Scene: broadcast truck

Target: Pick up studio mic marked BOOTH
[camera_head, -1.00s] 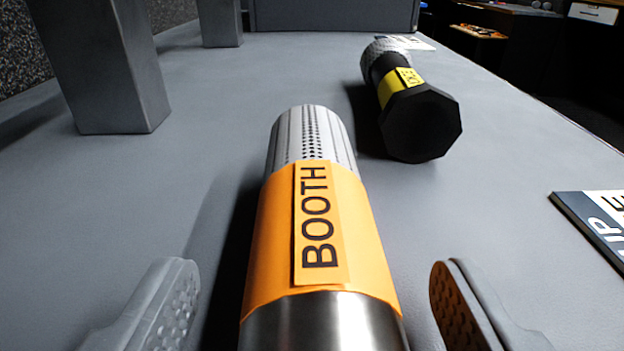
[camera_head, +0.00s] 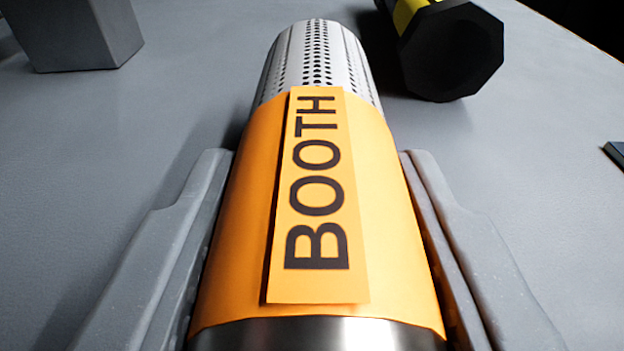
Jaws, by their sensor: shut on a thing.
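The studio mic marked BOOTH (camera_head: 390,240) lies lengthwise in the middle of the view. It has a perforated silver grille at its far end, an orange band with a BOOTH label, and a bare metal body at its near end. My gripper (camera_head: 315,190) is shut on it, with one grey finger against each side of the orange band. The near end of the mic runs out of the bottom of the frame. I cannot tell whether it is clear of the surface below.
A black mic with a yellow band (camera_head: 452,50) lies beyond and to the right, partly cut off. A grey post (camera_head: 78,32) stands at the far left. A dark plate edge (camera_head: 615,152) shows at the right. The grey surface (camera_head: 540,200) is bare around the held mic.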

